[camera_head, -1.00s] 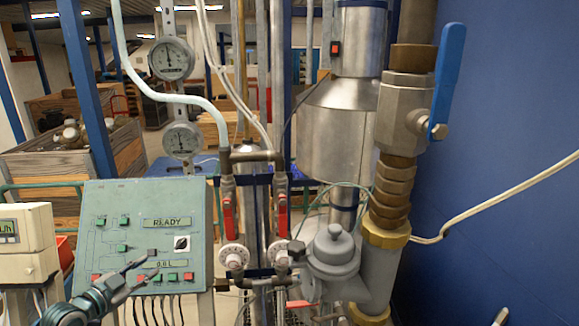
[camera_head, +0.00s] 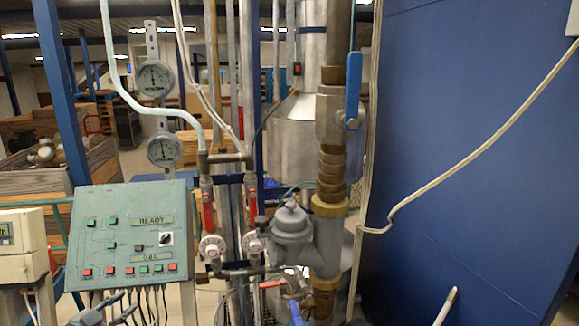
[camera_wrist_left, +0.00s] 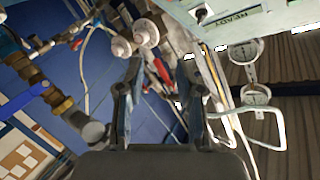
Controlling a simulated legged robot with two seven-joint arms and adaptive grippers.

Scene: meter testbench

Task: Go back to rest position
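My left gripper (camera_head: 115,306) shows at the bottom left edge of the head view, low in front of the control panel (camera_head: 128,237) and below its button row. It looks empty and apart from the panel. In the left wrist view, the two fingers of my left gripper (camera_wrist_left: 163,85) stand apart with nothing held between them. The panel's display reads READY, and part of the panel shows in the top right of the left wrist view (camera_wrist_left: 255,18). My right gripper is not visible in either view.
A blue-handled valve (camera_head: 340,115) sits on the thick pipe right of centre. Two gauges (camera_head: 155,78) hang above the panel. A meter box (camera_head: 20,246) stands at the left edge. A blue wall (camera_head: 460,160) with a pale cable fills the right side.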

